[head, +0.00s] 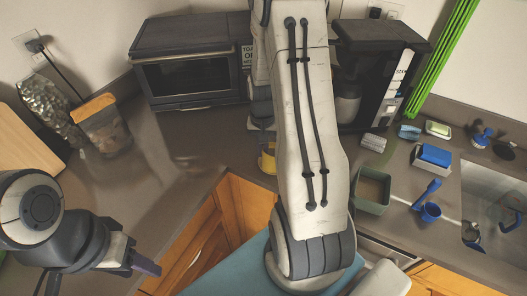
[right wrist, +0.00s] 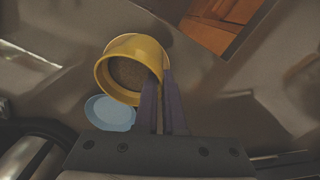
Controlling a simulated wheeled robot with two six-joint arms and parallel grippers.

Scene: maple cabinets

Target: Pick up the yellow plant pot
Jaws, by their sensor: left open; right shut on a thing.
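The yellow plant pot (head: 267,160) shows partly in the head view, left of my right arm, near the counter's inner corner. My arm hides the rest of it. In the right wrist view the yellow pot (right wrist: 125,68) has its open top facing the camera, with brown soil inside. My right gripper (right wrist: 163,98) is shut on the pot's rim and wall, with purple fingers. I cannot tell whether the pot touches the counter. My left gripper (head: 138,262) is open and empty at the lower left, apart from the pot.
A light blue round dish (right wrist: 110,112) lies beside the pot. A toaster oven (head: 188,75) and a coffee machine (head: 380,65) stand behind. The left counter is mostly clear.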

